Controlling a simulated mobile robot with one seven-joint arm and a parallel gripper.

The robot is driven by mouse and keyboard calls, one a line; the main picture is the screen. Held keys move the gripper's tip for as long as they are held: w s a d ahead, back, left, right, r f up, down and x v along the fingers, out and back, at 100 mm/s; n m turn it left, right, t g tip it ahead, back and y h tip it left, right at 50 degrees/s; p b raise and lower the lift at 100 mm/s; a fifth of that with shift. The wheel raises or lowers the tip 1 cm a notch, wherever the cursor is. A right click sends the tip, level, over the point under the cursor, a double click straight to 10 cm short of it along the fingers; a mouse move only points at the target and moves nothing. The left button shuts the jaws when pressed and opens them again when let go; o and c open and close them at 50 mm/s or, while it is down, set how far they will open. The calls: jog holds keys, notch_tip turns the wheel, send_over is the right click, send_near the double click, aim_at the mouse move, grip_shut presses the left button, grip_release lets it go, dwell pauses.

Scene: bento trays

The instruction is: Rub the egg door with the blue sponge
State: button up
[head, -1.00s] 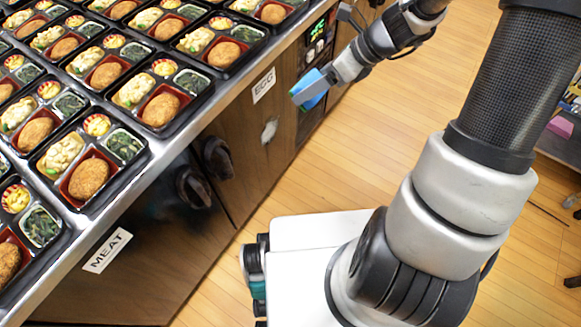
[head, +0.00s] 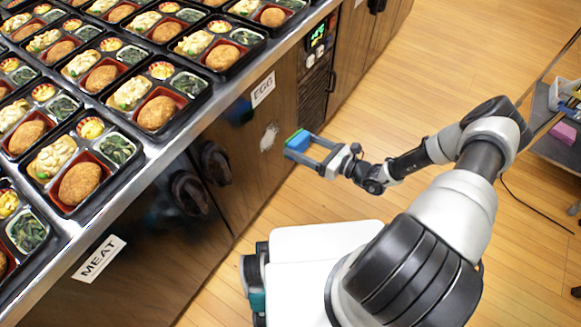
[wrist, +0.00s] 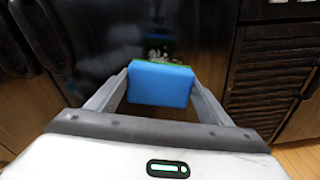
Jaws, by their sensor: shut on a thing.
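The egg door (head: 245,140) is a brown wooden cabinet door under the counter, with the EGG label (head: 263,89) above it. A pale whitish smudge (head: 269,137) shows on the door. My gripper (head: 298,148) is shut on the blue sponge (head: 297,142), which has a green layer. The sponge is held in front of the door, just right of the smudge in the head view; a gap seems to remain. In the wrist view the blue sponge (wrist: 160,84) sits between the two fingers, its green edge toward a dark, shiny door surface. It hides most of the pale mark.
The counter edge (head: 190,133) runs above the doors, with several bento trays on it. Dark door handles (head: 214,163) stick out left of the smudge. The MEAT door (head: 130,270) is at lower left. A vented panel (head: 317,85) is to the right.

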jog(key=y, duration=0.1)
send_near(261, 151)
jog(key=shift+t, duration=0.4)
jog(key=shift+f+x, duration=0.2)
jog(key=shift+x, duration=0.85)
jog(key=shift+f+x, duration=0.15)
jog(key=shift+x, duration=0.85)
jog(key=shift+b+x, duration=0.55)
jog(key=shift+x, duration=0.45)
jog(key=shift+s, duration=0.1)
